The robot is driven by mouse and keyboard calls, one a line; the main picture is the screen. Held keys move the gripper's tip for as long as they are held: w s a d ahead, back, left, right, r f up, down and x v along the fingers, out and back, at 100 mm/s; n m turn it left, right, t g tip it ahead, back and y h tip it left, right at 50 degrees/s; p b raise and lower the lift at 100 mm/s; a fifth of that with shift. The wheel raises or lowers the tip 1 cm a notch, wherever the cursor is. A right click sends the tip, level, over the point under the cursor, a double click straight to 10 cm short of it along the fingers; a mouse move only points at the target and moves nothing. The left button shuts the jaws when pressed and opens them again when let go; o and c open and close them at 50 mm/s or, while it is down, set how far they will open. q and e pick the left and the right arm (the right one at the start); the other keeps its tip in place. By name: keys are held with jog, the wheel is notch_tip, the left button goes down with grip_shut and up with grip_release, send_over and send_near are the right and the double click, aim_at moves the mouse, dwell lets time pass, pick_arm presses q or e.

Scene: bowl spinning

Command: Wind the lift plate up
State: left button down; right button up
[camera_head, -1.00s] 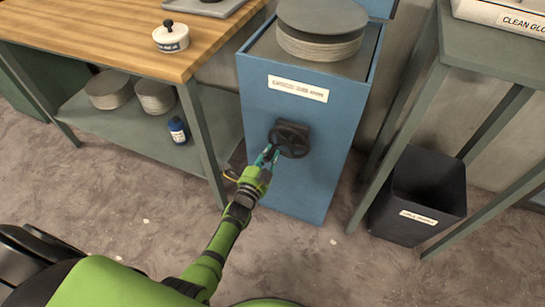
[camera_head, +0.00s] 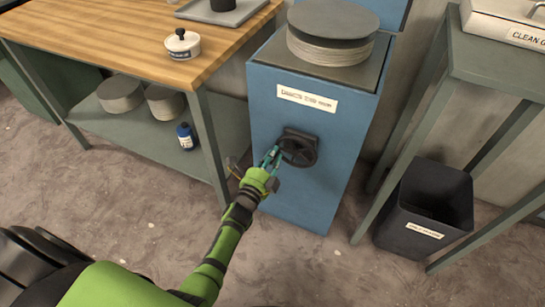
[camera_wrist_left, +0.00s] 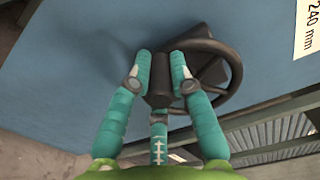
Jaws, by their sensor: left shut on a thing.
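The blue cabinet (camera_head: 305,160) stands in the middle of the head view. Its grey lift plate (camera_head: 348,82) is at the top, close to the cabinet's rim, and carries a stack of pale round discs (camera_head: 330,50) under a dark grey disc. A black handwheel (camera_head: 300,152) is on the cabinet's front. My left gripper (camera_head: 272,160) is shut on the handwheel's left side. In the left wrist view, my teal fingers (camera_wrist_left: 162,75) close around a dark part of the handwheel (camera_wrist_left: 222,62); the fingers hide part of it. My right gripper is out of view.
A wood-topped bench (camera_head: 120,35) with a lower shelf stands left, holding a white lidded pot (camera_head: 182,44). A blue bottle (camera_head: 186,136) stands on the shelf. A dark bin (camera_head: 425,210) is by the grey table (camera_head: 500,70) at right. Bare floor lies in front.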

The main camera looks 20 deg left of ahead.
pick_arm(q)
jog(key=shift+d+r, duration=0.15)
jog(key=shift+d, duration=0.05)
jog(key=c, duration=1.1)
grip_release()
jog(key=shift+s+a+f, duration=0.1)
jog(key=shift+s+f, duration=0.1)
jog(key=shift+s, duration=0.25)
jog(key=s, duration=1.1)
jog(key=shift+a+r, duration=0.15)
